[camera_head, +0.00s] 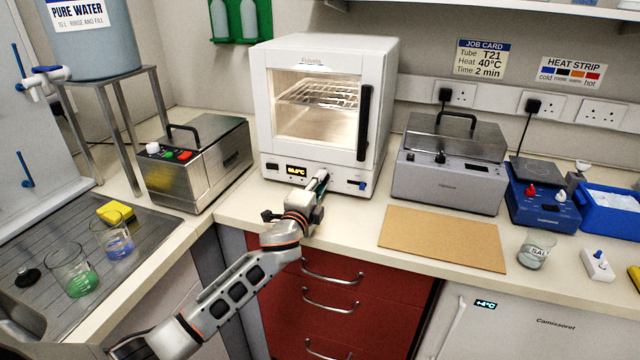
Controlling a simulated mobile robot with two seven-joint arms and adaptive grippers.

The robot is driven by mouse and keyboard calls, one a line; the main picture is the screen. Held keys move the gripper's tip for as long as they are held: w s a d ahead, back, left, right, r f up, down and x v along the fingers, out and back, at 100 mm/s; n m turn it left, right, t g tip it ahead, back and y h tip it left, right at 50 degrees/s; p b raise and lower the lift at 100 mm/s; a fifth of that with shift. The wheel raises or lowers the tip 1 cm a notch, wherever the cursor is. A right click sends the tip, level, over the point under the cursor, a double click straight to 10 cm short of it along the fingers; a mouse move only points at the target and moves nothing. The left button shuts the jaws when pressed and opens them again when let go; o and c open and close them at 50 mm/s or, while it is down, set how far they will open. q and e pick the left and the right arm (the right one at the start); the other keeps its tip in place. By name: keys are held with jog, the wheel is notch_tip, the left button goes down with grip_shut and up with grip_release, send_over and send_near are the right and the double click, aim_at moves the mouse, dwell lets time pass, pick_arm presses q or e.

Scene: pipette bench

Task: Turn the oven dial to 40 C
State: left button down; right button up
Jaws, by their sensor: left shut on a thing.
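The white oven (320,110) stands at the back of the bench. Its glass door is closed, with a black vertical handle, and its inside is lit. The oven display (297,171) glows with small yellow digits that are hard to read, perhaps 60-something. My left gripper (318,184) is at the oven's lower front panel, right of the display, and shut on the oven dial, which its fingers hide. My right gripper is not in view. The job card (481,58) on the wall reads Tube T21, Heat 40°C, Time 2 min.
A steel bath with a black handle (195,165) stands left of the oven, and a grey lidded machine (450,165) stands right. A tan board (442,238) lies on the bench front. A salt beaker (534,251) and blue device (543,205) are farther right.

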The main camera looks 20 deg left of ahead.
pick_arm(q)
jog(key=c, duration=2)
grip_release()
jog(key=shift+o, duration=0.8)
jog(key=shift+s, duration=0.1)
jog(key=s, duration=1.2)
jog(key=shift+a, duration=0.25)
